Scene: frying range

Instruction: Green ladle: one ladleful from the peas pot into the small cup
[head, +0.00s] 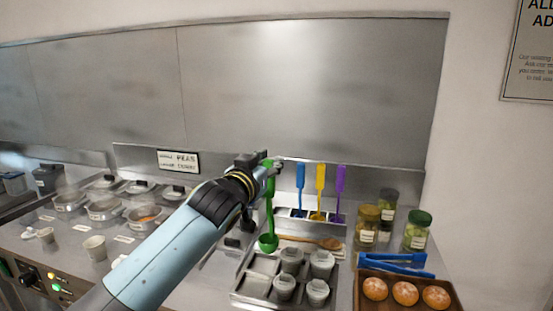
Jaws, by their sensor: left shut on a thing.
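My left gripper (264,170) is shut on the handle of the green ladle (269,215), which hangs upright with its bowl (268,243) low, beside the rack of ladles. Pots stand at the left: one at the back left (71,203), one in the middle (104,212) and one with orange contents (145,217). I cannot tell which holds peas. Cups of different sizes stand in front of them; the smallest-looking cup (28,233) is at the far left, beside a medium cup (46,235) and a larger cup (95,248). My right gripper is out of view.
Blue, yellow and purple ladles (320,190) hang at the rack. A wooden spoon (325,242) lies in front. A tray (242,288) holds lidded grey cups. Jars (417,231), blue tongs (395,263) and a crate (440,276) of round orange food are right. A sign (178,161) stands behind.

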